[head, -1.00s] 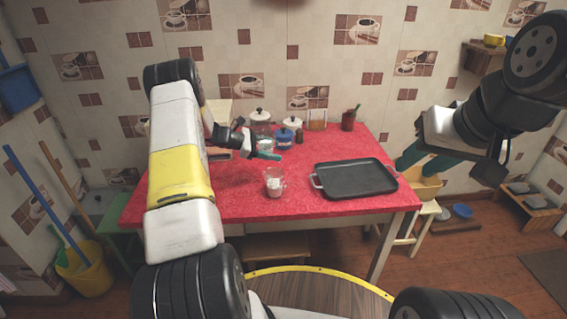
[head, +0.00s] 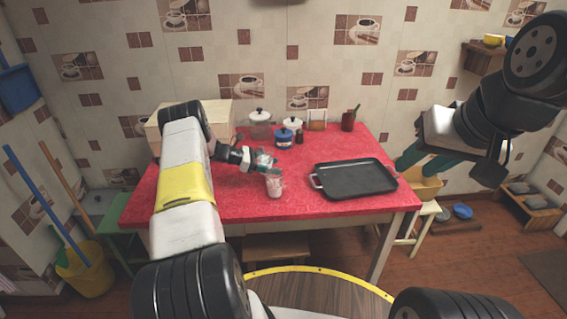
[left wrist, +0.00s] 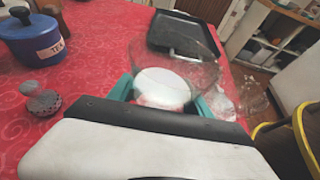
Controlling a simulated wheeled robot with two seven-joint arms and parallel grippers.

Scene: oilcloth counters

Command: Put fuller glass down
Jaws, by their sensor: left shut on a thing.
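My left gripper (head: 262,162) is shut on a clear glass (head: 265,157) over the red table, just behind a second glass. In the left wrist view the held glass (left wrist: 164,86) sits between the teal fingers, with white contents. Whether its base touches the table is hidden. The second glass (head: 274,186), with pale contents, stands near the front of the table; it also shows in the left wrist view (left wrist: 222,104), right of the fingers. I cannot tell which glass is fuller. My right gripper (head: 447,165) is open and empty, off the table's right side.
A black tray (head: 354,178) lies on the right of the red table (head: 225,205). A blue pot (head: 284,138), lidded jars and a brown container (head: 348,121) stand at the back. Red cloth is bare left of the front glass.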

